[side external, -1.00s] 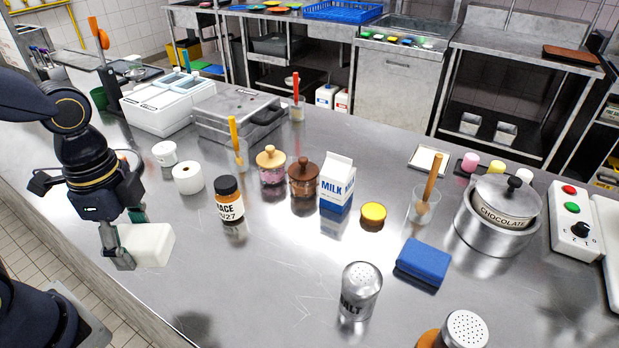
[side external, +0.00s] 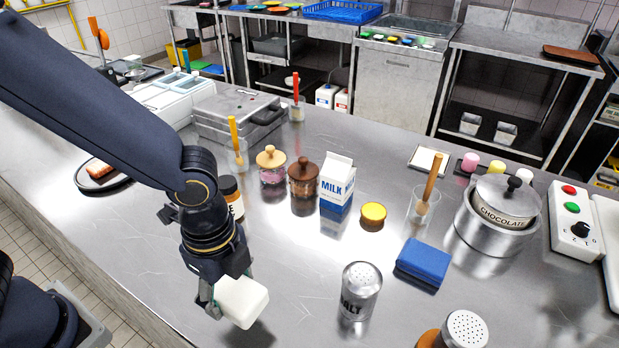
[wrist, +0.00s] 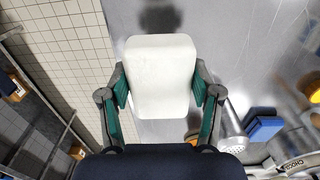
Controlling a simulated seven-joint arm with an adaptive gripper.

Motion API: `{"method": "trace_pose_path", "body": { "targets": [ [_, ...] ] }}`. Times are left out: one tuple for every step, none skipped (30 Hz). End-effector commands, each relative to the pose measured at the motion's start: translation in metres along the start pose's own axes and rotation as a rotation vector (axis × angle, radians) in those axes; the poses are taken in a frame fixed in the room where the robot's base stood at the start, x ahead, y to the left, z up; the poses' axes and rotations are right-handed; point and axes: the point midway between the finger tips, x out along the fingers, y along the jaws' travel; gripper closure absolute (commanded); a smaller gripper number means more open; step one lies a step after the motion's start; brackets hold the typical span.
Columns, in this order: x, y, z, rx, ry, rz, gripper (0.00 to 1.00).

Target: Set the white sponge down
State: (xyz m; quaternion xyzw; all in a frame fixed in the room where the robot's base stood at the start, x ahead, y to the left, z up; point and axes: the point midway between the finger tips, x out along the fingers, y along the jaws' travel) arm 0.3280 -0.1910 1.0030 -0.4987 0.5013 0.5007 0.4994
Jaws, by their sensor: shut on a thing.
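The white sponge (side external: 241,301) is a rounded white block at the lower middle of the side view. My gripper (side external: 214,297) is shut on it. In the wrist view the sponge (wrist: 160,75) sits between both fingers of my gripper (wrist: 160,88). A dark shadow lies on the counter beside the sponge in the side view, and it looks held above the steel surface. How high it is I cannot tell exactly.
On the steel counter (side external: 300,290), a salt shaker (side external: 359,292) and a blue cloth (side external: 423,262) stand to the right. My arm partly hides a brown bottle (side external: 232,197). The counter's front left edge is close.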

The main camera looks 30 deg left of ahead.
Motion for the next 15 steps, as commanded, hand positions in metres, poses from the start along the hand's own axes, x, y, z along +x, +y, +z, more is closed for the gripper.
{"method": "trace_pose_path", "body": {
  "targets": [
    [0.01, -0.006, -0.004, 0.001, -0.003, 0.004, 0.6],
    [0.015, -0.01, -0.006, 0.001, -0.002, 0.002, 0.6],
    [0.02, -0.014, -0.008, 0.001, -0.002, 0.001, 0.6],
    [0.022, -0.016, -0.01, 0.0, 0.0, 0.0, 0.6],
    [0.025, -0.018, -0.011, 0.0, 0.0, 0.0, 0.6],
    [0.027, -0.02, -0.012, 0.0, 0.0, 0.0, 0.6],
    [0.028, -0.021, -0.012, 0.0, 0.0, -0.001, 0.6],
    [0.03, -0.023, -0.013, 0.0, 0.001, -0.001, 0.6],
    [0.033, -0.025, -0.014, 0.0, 0.0, -0.001, 0.6],
    [0.037, -0.027, -0.015, 0.0, 0.0, -0.001, 0.6],
    [0.041, -0.027, -0.016, 0.001, -0.001, 0.001, 0.6],
    [0.048, -0.026, -0.015, 0.001, -0.002, 0.002, 0.6],
    [0.053, -0.026, -0.015, 0.001, -0.002, 0.002, 0.6],
    [0.057, -0.026, -0.015, 0.001, -0.001, 0.002, 0.6],
    [0.061, -0.027, -0.015, 0.0, -0.001, 0.001, 0.6]
  ]
}}
